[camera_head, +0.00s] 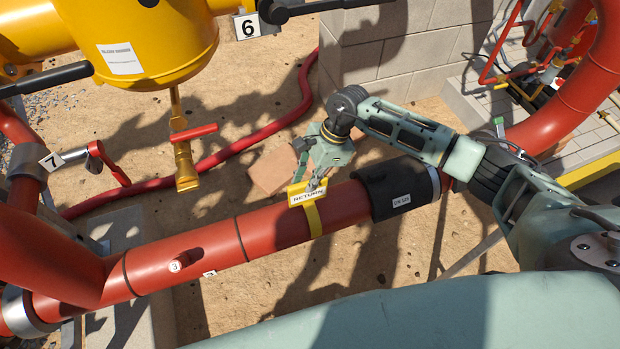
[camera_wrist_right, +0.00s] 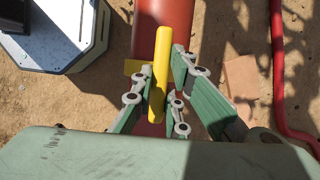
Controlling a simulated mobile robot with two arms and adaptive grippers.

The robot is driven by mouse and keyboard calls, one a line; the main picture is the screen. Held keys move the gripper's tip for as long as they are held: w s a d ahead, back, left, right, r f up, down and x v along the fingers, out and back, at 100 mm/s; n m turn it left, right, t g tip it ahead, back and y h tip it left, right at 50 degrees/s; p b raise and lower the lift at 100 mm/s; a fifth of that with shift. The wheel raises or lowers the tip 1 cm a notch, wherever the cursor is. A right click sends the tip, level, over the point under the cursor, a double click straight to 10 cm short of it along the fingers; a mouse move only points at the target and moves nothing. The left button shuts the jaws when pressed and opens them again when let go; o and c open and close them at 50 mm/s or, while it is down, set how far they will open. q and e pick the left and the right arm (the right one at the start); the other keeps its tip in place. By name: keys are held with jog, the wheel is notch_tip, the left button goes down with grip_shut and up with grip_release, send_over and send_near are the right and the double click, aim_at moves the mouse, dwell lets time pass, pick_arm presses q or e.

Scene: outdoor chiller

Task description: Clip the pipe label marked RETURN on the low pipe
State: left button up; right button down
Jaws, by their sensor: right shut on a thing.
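The yellow pipe label marked RETURN (camera_head: 307,194) is at the low red pipe (camera_head: 278,226) in the head view, with a yellow band (camera_head: 314,221) over the pipe's near side. My right gripper (camera_head: 312,184) is just above the pipe, shut on the label. In the right wrist view, the fingers (camera_wrist_right: 163,97) pinch the yellow label (camera_wrist_right: 160,68) edge-on, over the red pipe (camera_wrist_right: 165,30). The hidden far side leaves unclear whether the band fully grips the pipe. My left gripper is not in view.
A black sleeve (camera_head: 398,189) wraps the pipe right of the label. A yellow vessel with a brass valve (camera_head: 186,166) stands at upper left. A red hose (camera_head: 235,150) and a loose brick (camera_head: 272,171) lie on the sand behind. A block wall (camera_head: 410,50) stands beyond.

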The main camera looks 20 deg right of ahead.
jog(key=shift+f, duration=0.2)
jog(key=shift+f+b, duration=0.95)
jog(key=shift+b, duration=0.2)
jog(key=c, duration=1.7)
grip_release()
jog(key=shift+o, duration=0.2)
jog(key=o, duration=0.5)
jog(key=shift+r, duration=0.15)
jog(key=p+v, duration=0.3)
jog(key=v, duration=0.4)
